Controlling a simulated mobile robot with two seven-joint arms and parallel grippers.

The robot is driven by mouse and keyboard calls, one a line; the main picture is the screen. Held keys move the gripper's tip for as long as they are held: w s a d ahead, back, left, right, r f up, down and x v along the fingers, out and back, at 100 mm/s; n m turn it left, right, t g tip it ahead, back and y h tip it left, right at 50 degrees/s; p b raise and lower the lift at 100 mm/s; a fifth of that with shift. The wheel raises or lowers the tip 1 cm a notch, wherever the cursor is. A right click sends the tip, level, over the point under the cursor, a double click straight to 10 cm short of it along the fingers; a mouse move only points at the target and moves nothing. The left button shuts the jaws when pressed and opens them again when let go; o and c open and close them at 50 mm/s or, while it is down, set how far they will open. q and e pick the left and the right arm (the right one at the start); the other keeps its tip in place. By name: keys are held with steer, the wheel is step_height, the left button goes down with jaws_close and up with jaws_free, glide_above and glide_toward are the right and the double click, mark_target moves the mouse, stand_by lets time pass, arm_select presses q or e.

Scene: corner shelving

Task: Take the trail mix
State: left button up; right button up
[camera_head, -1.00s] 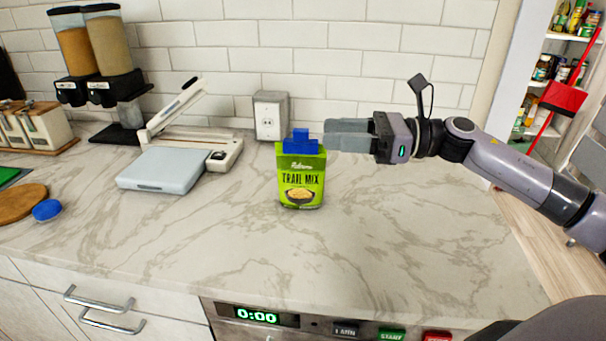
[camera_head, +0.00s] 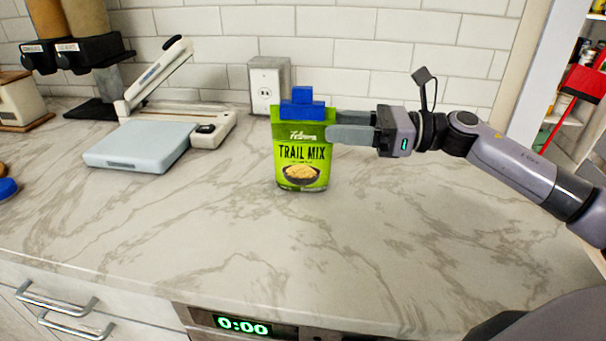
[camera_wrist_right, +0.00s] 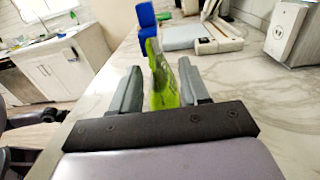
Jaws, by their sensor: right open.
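The trail mix (camera_head: 303,155) is a green pouch with a blue clip (camera_head: 302,104) on its top edge. It stands upright on the marble counter in the middle of the head view. My right gripper (camera_head: 332,126) is open at the pouch's right side, its fingers level with the upper part. In the right wrist view the pouch (camera_wrist_right: 163,85) shows edge-on between the two open fingers, with the blue clip (camera_wrist_right: 147,18) beyond it. I cannot tell whether the fingers touch it. My left gripper is not in view.
A pale scale-like slab (camera_head: 138,146) and a white lever device (camera_head: 185,115) stand to the left on the counter. A wall outlet box (camera_head: 269,86) is behind the pouch. The counter front is clear. Dispensers (camera_head: 90,50) stand at the back left.

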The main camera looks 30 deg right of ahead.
mark_target(303, 123)
steer(key=p+x, duration=0.1)
steer(key=x, duration=0.2)
steer(key=p+x, duration=0.1)
steer(key=x, duration=0.2)
steer(key=shift+s+a+p, duration=0.2)
steer(key=shift+p, duration=0.15)
steer(key=shift+w+a+f, duration=0.1)
steer(key=shift+w+a, duration=0.1)
steer(key=shift+a, duration=0.05)
jaws_close()
stand_by(1.0)
